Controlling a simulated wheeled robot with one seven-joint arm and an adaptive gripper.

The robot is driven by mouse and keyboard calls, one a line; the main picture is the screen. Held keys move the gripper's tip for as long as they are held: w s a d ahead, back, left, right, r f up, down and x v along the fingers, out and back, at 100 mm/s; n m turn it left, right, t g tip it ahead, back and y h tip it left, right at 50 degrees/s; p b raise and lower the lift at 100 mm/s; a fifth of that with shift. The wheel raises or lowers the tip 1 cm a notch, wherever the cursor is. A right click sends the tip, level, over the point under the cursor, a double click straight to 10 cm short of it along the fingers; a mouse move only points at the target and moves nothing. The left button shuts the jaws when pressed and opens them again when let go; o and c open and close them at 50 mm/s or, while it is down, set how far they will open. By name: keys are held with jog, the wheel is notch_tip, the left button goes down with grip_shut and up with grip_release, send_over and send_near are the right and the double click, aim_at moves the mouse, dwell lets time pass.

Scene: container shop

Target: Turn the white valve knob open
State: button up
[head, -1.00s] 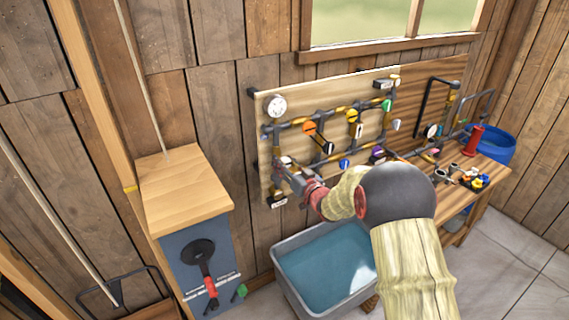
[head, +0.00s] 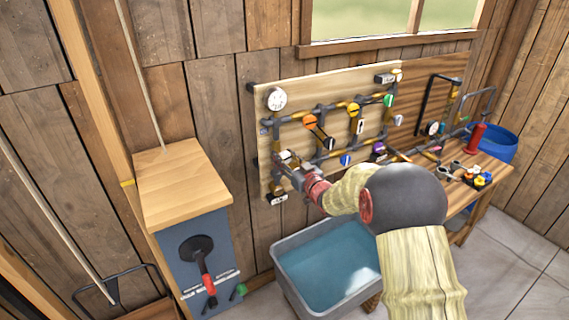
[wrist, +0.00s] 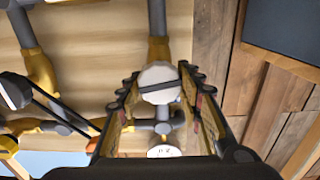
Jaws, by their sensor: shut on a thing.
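The white valve knob (wrist: 158,78) is round with a dark bar across its face, on a yellow-jointed pipe in the wrist view. My gripper (wrist: 160,84) has one finger on each side of it and is shut on it. In the head view my gripper (head: 288,168) is at the lower left of the wooden pipe board (head: 345,90), and the knob (head: 287,156) is partly hidden by it.
A round white gauge (head: 276,99) is above my gripper. An orange knob (head: 310,121) and several other coloured knobs are to the right. A grey water tub (head: 284,262) stands below. A wooden-topped cabinet (head: 180,185) is at left, and a workbench (head: 488,165) at right.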

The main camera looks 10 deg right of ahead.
jog(key=n+b, duration=0.1)
jog(key=b, duration=0.1)
jog(key=n+b, duration=0.3)
jog(key=b, duration=0.1)
jog(key=shift+f+n, duration=0.3)
jog(key=n+b, duration=0.3)
jog(key=b, duration=0.2)
jog(key=shift+a+n, duration=0.15)
jog(key=shift+n, duration=0.25)
jog(key=n+b, duration=0.5)
jog(key=b, duration=0.2)
jog(key=shift+s+f+n, duration=0.1)
jog(key=shift+n, duration=0.2)
jog(key=shift+n+b, duration=0.85)
jog(key=shift+n, duration=0.05)
jog(key=o, duration=1.2)
jog(key=shift+r, duration=0.2)
jog(key=shift+c, duration=0.2)
